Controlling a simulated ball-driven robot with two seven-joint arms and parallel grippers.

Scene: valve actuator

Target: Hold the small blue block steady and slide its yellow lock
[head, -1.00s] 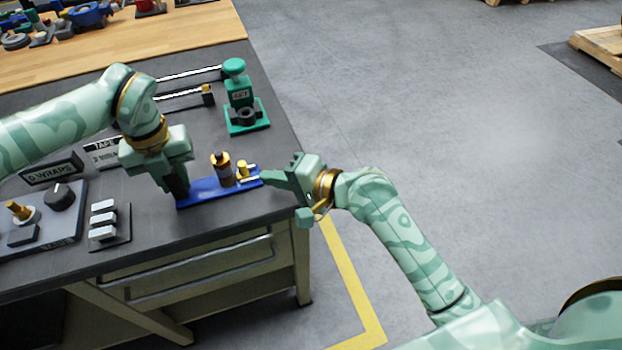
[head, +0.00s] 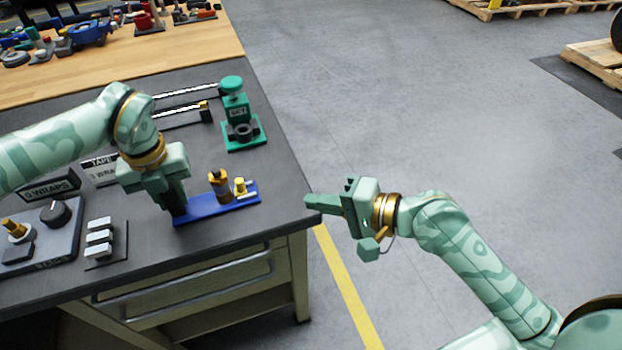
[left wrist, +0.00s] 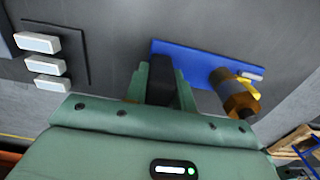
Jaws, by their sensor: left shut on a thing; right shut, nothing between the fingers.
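The small blue block (head: 215,205) is a flat blue plate on the dark bench top, near its front right corner. It carries a brown and gold cylinder (head: 220,186) and, at its right end, the yellow lock (head: 240,187). My left gripper (head: 173,205) is shut on a dark upright piece (left wrist: 166,80) at the plate's left end; the fingers hide part of it. The blue plate (left wrist: 195,62) also shows in the left wrist view. My right gripper (head: 308,209) is shut and empty at the bench's right edge, apart from the block.
A green press-like fixture (head: 238,120) stands behind the block. White-topped blocks (head: 99,237) and a panel with a dark knob (head: 55,213) lie to the left.

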